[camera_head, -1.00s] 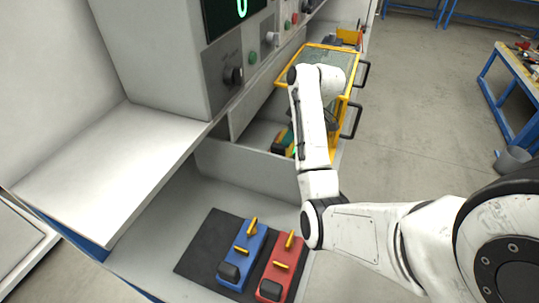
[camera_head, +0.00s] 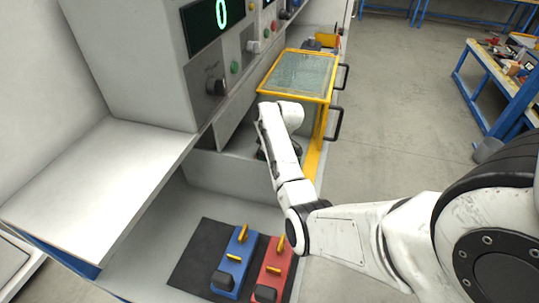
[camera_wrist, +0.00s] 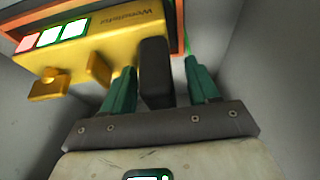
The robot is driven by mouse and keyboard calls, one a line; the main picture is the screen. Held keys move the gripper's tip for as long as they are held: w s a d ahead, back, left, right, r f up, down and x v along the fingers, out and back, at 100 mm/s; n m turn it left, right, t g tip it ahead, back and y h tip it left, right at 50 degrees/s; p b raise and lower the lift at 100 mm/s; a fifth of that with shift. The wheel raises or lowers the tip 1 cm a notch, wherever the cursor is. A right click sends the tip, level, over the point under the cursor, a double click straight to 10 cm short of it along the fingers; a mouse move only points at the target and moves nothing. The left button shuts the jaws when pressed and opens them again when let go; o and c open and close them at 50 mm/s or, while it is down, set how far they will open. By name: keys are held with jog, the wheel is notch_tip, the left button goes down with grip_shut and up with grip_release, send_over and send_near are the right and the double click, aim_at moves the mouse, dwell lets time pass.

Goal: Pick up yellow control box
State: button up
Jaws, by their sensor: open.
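The yellow control box (camera_wrist: 115,45) fills the upper part of the wrist view. It has lit white-green and reddish panels at its left end, dark lettering, yellow knobs and a thick black handle (camera_wrist: 155,72). My gripper (camera_wrist: 158,67) has green fingers and is open, with one finger on each side of the black handle. I cannot tell whether either finger touches it. In the head view my forearm reaches into the grey compartment behind the divider, and the yellow box is hidden there.
A yellow-framed clear cover (camera_head: 299,73) stands raised beyond my arm. Grey compartment walls (camera_head: 225,174) are close around. A blue box (camera_head: 238,262) and a red box (camera_head: 272,268) lie on a black mat (camera_head: 195,262) in the nearer compartment. Open floor lies to the right.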

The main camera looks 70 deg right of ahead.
jog(key=shift+w+f, duration=0.1)
jog(key=shift+f, duration=0.1)
jog(key=shift+c, duration=0.4)
grip_shut()
